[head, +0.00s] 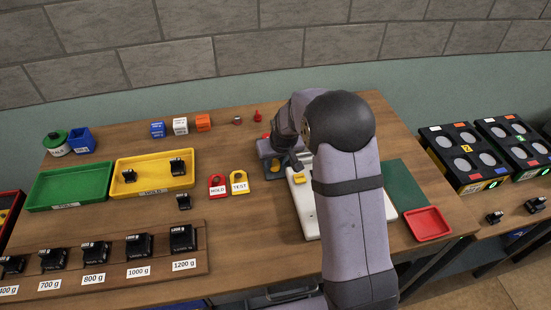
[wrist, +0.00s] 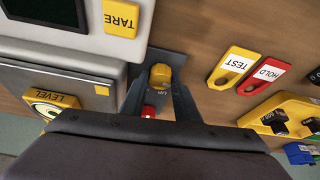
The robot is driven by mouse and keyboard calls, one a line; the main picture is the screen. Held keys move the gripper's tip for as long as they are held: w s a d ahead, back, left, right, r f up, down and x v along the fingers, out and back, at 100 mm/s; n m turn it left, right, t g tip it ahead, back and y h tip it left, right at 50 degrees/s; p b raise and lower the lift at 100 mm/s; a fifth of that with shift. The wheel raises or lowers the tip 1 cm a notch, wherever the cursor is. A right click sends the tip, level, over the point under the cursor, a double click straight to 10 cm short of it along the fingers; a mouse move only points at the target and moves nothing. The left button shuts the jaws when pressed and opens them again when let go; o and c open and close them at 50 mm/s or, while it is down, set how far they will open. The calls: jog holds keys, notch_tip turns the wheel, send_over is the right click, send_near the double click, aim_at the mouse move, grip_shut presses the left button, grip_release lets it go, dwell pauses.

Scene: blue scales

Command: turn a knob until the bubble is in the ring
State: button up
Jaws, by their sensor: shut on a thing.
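The scale (head: 306,197) stands on the table behind my arm, which hides much of it. In the wrist view, the scale's grey body (wrist: 60,77) fills the left side. My gripper (wrist: 160,86) is shut on a yellow knob (wrist: 161,74) beside the scale, with one finger on each side. A red part (wrist: 148,111) shows between the fingers. The round level (wrist: 48,97), with a yellow label, is at the lower left of the wrist view. My gripper's body covers part of it, and I cannot make out the bubble against the ring. In the head view, my gripper (head: 278,160) is at the scale's far left corner.
Red HOLD (head: 217,186) and yellow TEST (head: 239,183) tags lie left of the scale. A yellow tray (head: 150,190), a green tray (head: 68,187) and a rack of black weights (head: 100,277) are farther left. A red tray (head: 428,224) lies at right.

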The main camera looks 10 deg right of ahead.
dwell(0.4)
jog(key=o, duration=1.1)
jog(key=shift+c, duration=0.2)
jog(key=shift+r, duration=0.1)
jog(key=b+v, duration=0.2)
jog(key=v, duration=0.5)
jog(key=shift+s, duration=0.1)
jog(key=s+f+g, duration=0.1)
jog(key=s, duration=0.8)
jog(key=s+f+g, duration=0.1)
jog(key=s+g, duration=0.1)
jog(key=s, duration=0.8)
jog(key=s+f+m+g, duration=0.1)
jog(key=s+f, duration=0.1)
jog(key=s, duration=0.7)
jog(key=shift+s+d, duration=0.3)
jog(key=shift+d, duration=0.05)
